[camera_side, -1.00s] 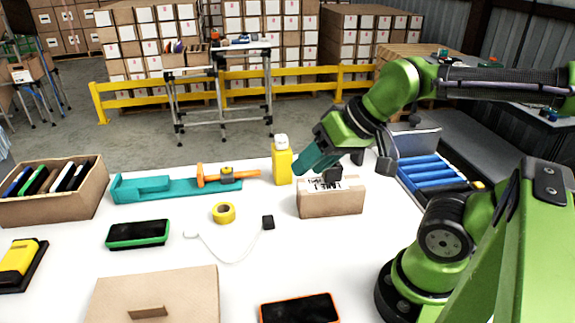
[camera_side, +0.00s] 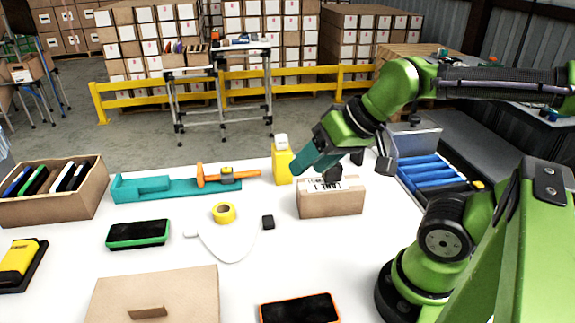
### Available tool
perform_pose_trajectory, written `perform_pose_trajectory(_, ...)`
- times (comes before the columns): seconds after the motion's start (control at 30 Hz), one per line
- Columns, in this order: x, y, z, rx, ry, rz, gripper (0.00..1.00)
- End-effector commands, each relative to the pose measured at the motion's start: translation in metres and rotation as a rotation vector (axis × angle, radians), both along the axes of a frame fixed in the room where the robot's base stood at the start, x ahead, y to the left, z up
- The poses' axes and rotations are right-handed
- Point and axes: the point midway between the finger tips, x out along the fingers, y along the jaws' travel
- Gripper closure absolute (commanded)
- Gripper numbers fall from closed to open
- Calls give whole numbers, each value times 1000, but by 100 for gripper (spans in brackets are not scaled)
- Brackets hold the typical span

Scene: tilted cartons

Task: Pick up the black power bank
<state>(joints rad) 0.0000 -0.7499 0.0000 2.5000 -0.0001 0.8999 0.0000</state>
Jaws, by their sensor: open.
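No single black power bank can be made out for certain. Several thin slabs, some black (camera_side: 67,177), stand leaning in the open carton (camera_side: 75,206) at the left. My gripper (camera_side: 316,171) is open at the right of the table, angled down just above a small labelled carton (camera_side: 331,203) and beside a yellow bottle (camera_side: 283,164). It is far to the right of the carton of slabs. I cannot tell whether it touches the small carton or the bottle. The lower parts of the slabs are hidden by the carton wall.
A green-edged black device (camera_side: 138,234) and an orange-edged one (camera_side: 300,309) lie on the white table (camera_side: 200,260). A teal tray (camera_side: 180,188), yellow tape (camera_side: 225,212), a white cable (camera_side: 222,255), a black cube (camera_side: 268,222) and a flat carton (camera_side: 155,290) also lie there.

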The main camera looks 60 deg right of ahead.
Motion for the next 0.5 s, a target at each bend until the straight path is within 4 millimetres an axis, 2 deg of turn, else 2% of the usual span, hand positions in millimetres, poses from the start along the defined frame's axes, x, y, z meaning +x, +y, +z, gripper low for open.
perform_pose_trajectory(0.17,0,-2,0,0,0,-6,45)
perform_pose_trajectory(0.27,4,-15,-9,3,38,-62,45)
perform_pose_trajectory(0.37,19,-48,-18,24,103,-185,45)
perform_pose_trajectory(0.47,39,-99,-24,38,162,-318,45)
perform_pose_trajectory(0.5,46,-124,-27,36,181,-361,45)
